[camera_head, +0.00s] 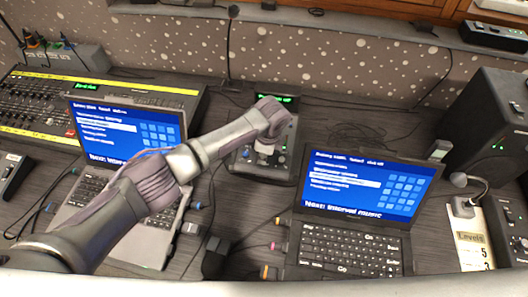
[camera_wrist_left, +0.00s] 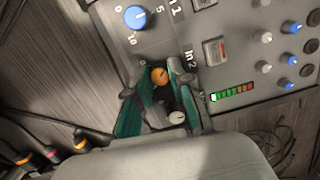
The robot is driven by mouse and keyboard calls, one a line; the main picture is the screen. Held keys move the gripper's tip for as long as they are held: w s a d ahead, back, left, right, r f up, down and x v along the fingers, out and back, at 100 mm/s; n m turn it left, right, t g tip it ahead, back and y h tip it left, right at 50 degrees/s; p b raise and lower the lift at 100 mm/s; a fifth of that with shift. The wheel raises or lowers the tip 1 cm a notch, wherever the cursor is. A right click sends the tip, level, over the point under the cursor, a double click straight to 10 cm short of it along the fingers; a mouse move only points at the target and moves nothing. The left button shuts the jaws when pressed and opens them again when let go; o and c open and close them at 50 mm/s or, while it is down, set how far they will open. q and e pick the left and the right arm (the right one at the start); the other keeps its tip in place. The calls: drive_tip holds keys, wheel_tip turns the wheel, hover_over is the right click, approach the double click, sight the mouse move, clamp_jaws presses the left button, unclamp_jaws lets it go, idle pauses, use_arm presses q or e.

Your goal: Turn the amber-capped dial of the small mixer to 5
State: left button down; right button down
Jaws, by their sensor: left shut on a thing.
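The small mixer (camera_head: 285,158) stands on the desk between two laptops, partly hidden under my left arm. In the left wrist view its grey panel (camera_wrist_left: 215,20) shows close up. The amber-capped dial (camera_wrist_left: 159,76) sits between the fingertips of my left gripper (camera_wrist_left: 157,82), which is shut on it. The gripper also shows in the head view (camera_head: 264,150), reaching down over the mixer. A 0 mark is visible beside the amber dial; the rest of its scale is hidden by the fingers, and I cannot read its setting. My right gripper is not in view.
Laptops (camera_head: 350,245) flank the mixer. A black speaker (camera_head: 490,130) stands right. Cables cross the desk.

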use_arm(q)
drive_tip(key=m, duration=0.4)
drive_tip(key=shift+m+p, duration=0.3)
drive_tip(key=shift+p, duration=0.1)
drive_tip(key=shift+m+t+h, duration=0.3)
drive_tip(key=shift+m+t, duration=0.1)
drive_tip(key=shift+m, duration=1.2)
drive_tip(key=c, duration=1)
unclamp_jaws()
drive_tip(key=shift+s, duration=0.1)
drive_tip(key=shift+r, duration=0.1)
drive_tip(key=v, duration=1.1)
drive_tip(key=shift+r, duration=0.4)
